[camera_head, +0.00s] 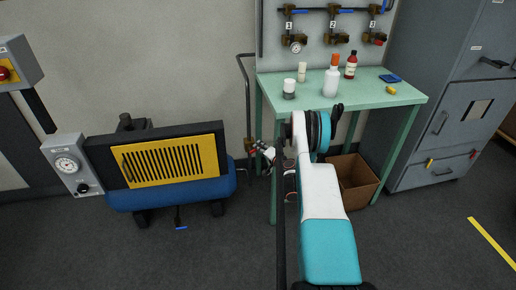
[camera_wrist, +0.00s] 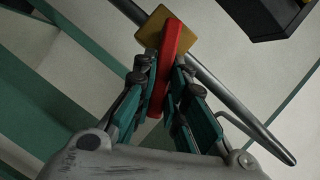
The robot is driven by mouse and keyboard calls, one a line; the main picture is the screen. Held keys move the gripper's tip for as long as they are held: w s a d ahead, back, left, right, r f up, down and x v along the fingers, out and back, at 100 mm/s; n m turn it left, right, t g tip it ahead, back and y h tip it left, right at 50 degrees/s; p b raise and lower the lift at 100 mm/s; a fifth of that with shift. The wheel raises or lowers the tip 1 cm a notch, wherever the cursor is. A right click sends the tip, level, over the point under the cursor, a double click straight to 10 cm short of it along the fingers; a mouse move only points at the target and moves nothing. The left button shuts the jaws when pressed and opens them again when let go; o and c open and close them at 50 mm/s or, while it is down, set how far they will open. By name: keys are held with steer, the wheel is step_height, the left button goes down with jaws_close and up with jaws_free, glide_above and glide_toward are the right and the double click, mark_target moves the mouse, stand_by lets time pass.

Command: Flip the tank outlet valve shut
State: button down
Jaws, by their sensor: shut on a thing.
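A valve with a brass body (camera_wrist: 151,27) and a red lever (camera_wrist: 174,45) sits on a grey pipe (camera_wrist: 236,104) in the wrist view. The lever slants across the pipe's line in that picture. My gripper (camera_wrist: 165,66) is shut on the red lever, one finger on each side. In the head view my gripper (camera_head: 265,151) is beside the lower part of the dark upright pipe (camera_head: 243,78), between the blue tank (camera_head: 168,194) and the green table. The valve is small there and partly hidden by my gripper.
The green table (camera_head: 405,95) carries bottles and small items just behind my arm. A cardboard box (camera_head: 362,178) stands under it. A yellow grille (camera_head: 170,160) is above the tank, and a blue-tipped lever (camera_head: 181,228) hangs below. Grey cabinets (camera_head: 440,110) stand at right. The front floor is clear.

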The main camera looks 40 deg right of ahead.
stand_by(0.3)
steer(key=c, duration=1.6)
jaws_free()
steer(key=shift+r, duration=0.1)
step_height(320, 180, up, 10)
steer(key=shift+f, duration=0.1)
